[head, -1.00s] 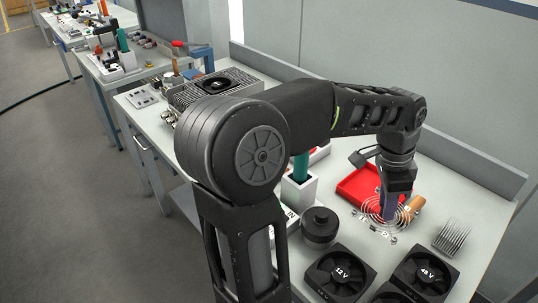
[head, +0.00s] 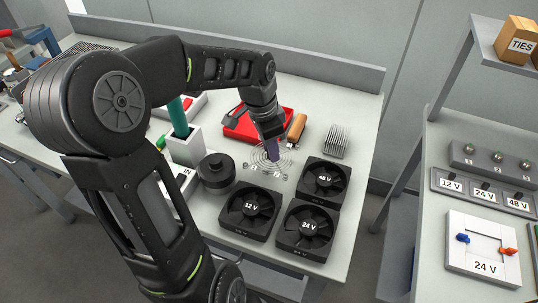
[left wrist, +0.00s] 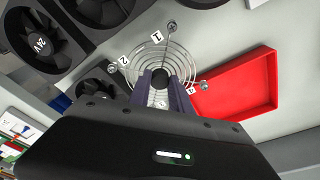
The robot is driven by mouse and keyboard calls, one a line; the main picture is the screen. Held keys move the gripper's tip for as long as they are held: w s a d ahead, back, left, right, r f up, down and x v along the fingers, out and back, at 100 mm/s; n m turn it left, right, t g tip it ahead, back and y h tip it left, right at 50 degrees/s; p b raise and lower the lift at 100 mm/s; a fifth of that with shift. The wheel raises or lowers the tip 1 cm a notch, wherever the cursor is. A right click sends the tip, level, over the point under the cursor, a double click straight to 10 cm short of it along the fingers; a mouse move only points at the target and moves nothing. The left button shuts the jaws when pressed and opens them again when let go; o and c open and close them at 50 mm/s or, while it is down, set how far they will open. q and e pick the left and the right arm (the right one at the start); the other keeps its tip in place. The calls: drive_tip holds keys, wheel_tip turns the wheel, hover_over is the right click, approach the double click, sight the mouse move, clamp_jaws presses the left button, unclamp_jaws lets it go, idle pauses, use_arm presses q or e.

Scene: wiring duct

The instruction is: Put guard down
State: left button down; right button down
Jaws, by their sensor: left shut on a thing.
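The guard (head: 286,163), a round wire grille of concentric rings with small numbered tags at its corners, is between the red tray and the fans. My left gripper (head: 273,150) points down and is shut on it. In the left wrist view the guard (left wrist: 178,55) spreads out beyond the fingertips (left wrist: 165,85), near the red tray's edge. I cannot tell whether the guard touches the table or hovers slightly above it. Three black fans, marked 12 V (head: 250,211), 24 V (head: 308,229) and 48 V (head: 324,182), stand in front. My right gripper is not in view.
The red tray (head: 240,128) lies behind the guard, with an orange-brown handle (head: 297,127) and a finned heat sink (head: 337,141) beside it. A black round part (head: 215,171) and a white holder (head: 186,146) stand left. A separate bench with a 24 V panel (head: 483,250) is at right.

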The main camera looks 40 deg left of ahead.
sight(264, 159)
use_arm(q)
drive_tip(key=shift+f, duration=1.85)
drive_tip(key=shift+f, duration=0.1)
drive_tip(key=c, duration=1.2)
unclamp_jaws()
drive_tip(key=r, duration=0.4)
drive_tip(key=s+r, duration=0.1)
drive_tip(key=r, duration=0.7)
drive_tip(key=shift+s+a, duration=0.3)
drive_tip(key=shift+a, duration=0.1)
